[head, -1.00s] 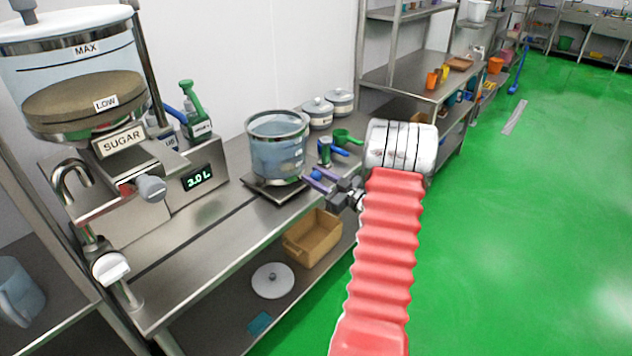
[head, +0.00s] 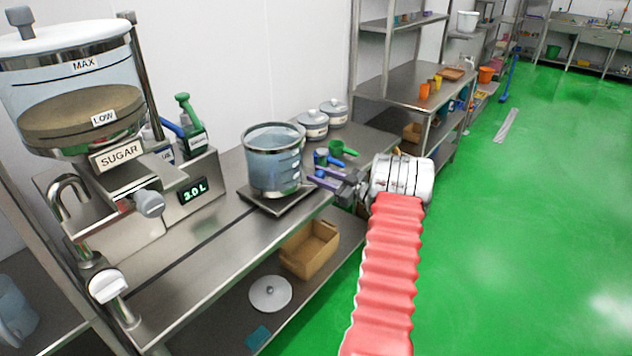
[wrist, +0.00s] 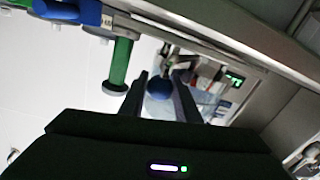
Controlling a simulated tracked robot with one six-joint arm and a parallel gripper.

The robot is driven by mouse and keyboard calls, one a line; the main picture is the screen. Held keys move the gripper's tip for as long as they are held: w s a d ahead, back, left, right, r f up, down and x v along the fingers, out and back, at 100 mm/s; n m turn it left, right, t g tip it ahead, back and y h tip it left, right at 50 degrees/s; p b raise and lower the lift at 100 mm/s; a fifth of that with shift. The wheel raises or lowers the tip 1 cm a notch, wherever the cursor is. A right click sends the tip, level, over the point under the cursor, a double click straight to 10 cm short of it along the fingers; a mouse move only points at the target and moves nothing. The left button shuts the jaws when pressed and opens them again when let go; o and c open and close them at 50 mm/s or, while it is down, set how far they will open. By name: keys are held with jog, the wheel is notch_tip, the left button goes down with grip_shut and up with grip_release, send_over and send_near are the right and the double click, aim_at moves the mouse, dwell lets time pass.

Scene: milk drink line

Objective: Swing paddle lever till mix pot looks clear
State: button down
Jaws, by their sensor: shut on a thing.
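In the wrist view, my gripper (wrist: 162,90) is closed around a round blue knob (wrist: 160,86), which I take to be the end of the paddle lever. The lever's shaft is mostly hidden, and the knob is not clear in the head view.
Blue (head: 322,156) and green (head: 342,149) scoops lie close to my gripper. Two lidded pots (head: 313,124) stand behind. A tan bin (head: 309,248) is on the lower shelf. Green floor is free at right.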

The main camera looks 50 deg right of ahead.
jog(key=shift+d, duration=0.15)
jog(key=c, duration=1.4)
grip_release()
jog(key=shift+o, duration=0.2)
jog(key=s+d, duration=0.2)
jog(key=s, duration=1.1)
jog(key=shift+s, duration=0.3)
